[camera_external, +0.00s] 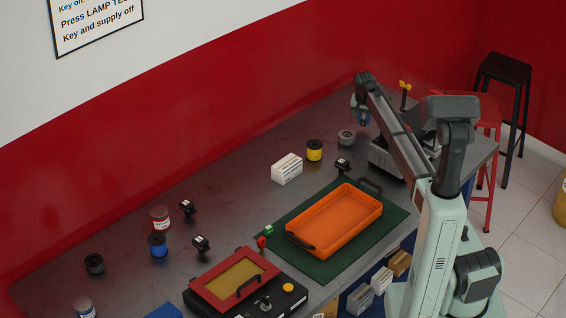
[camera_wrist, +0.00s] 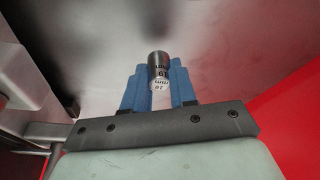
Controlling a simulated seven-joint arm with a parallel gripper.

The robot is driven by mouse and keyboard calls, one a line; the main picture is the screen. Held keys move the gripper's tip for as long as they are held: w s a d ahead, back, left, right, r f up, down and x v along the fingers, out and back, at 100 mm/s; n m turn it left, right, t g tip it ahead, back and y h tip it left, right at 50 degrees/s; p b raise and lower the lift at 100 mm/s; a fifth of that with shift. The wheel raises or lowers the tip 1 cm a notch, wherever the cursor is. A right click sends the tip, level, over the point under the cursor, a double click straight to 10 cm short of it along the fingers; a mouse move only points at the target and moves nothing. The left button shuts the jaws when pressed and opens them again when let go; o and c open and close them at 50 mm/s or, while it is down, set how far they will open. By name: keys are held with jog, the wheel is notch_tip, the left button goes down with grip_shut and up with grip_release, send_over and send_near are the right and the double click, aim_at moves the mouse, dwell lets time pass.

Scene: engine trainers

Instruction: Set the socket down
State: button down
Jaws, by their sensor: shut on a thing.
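In the external view my gripper (camera_external: 362,118) is at the far end of the bench, near the red wall. The socket cannot be made out there, and I cannot tell whether it touches the bench.
A grey spool (camera_external: 346,137) and a yellow spool (camera_external: 314,150) stand left of my gripper. A white box (camera_external: 287,168) is further left. An orange tray (camera_external: 345,232) lies on a green mat (camera_external: 305,262). Bare bench (camera_external: 235,180) lies along the wall.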

jog(key=shift+f, duration=1)
jog(key=shift+f, duration=0.1)
jog(key=c, duration=0.9)
grip_release()
jog(key=v, duration=1.2)
